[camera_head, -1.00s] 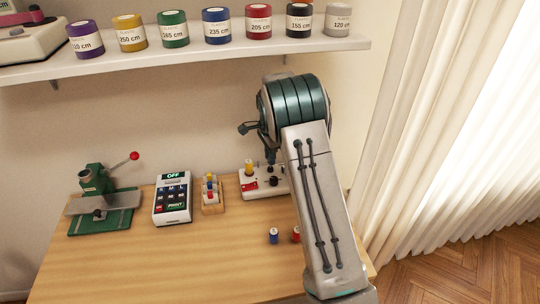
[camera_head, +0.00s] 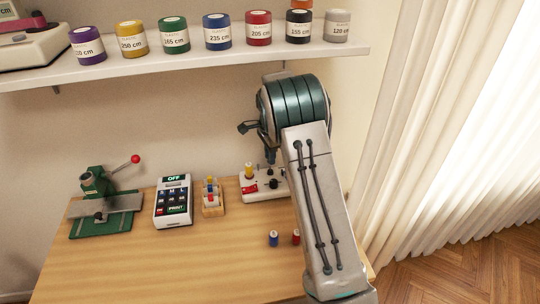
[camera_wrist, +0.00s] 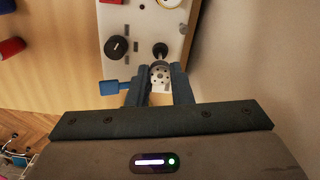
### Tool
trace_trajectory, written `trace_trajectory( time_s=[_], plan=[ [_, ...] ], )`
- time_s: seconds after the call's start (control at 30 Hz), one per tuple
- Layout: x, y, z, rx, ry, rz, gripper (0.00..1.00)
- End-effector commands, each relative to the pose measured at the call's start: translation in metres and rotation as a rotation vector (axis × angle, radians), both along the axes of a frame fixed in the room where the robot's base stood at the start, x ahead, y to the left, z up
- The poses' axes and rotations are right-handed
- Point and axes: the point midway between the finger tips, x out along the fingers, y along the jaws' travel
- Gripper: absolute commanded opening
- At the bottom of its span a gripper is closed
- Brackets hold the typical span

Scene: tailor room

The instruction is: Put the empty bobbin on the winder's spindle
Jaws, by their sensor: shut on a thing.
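The winder is a white box at the back of the table, seen in the head view (camera_head: 252,194) and the wrist view (camera_wrist: 140,20). In the wrist view, a short metal spindle (camera_wrist: 160,49) with a dark base stands on it. My gripper (camera_wrist: 160,84) is shut on the empty bobbin (camera_wrist: 160,74), a pale disc with small holes. The bobbin appears just below the spindle in the picture; whether they touch cannot be told. My arm hides most of the gripper and bobbin in the head view.
Blue (camera_head: 273,238) and red (camera_head: 296,237) spools stand in front. A bobbin rack (camera_head: 212,200), keypad device (camera_head: 173,201) and green press (camera_head: 103,205) are leftward.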

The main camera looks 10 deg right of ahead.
Motion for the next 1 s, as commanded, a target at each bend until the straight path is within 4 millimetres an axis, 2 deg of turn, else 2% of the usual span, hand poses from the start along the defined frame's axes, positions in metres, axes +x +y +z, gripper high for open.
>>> trace_trajectory(
  time_s=[0.67, 0.7, 0.73, 1.0],
  plan=[
    [0.0002, 0.0, -0.0008, 0.0, 0.0, 0.0, 0.0],
    [0.0002, 0.0001, -0.0007, 0.0, 0.0, 0.0, 0.25],
    [0.0002, 0.0001, -0.0007, 0.0, 0.0, 0.0, 0.29],
    [0.0002, 0.0001, -0.0003, 0.0, 0.0, 0.0, 0.29]
  ],
)
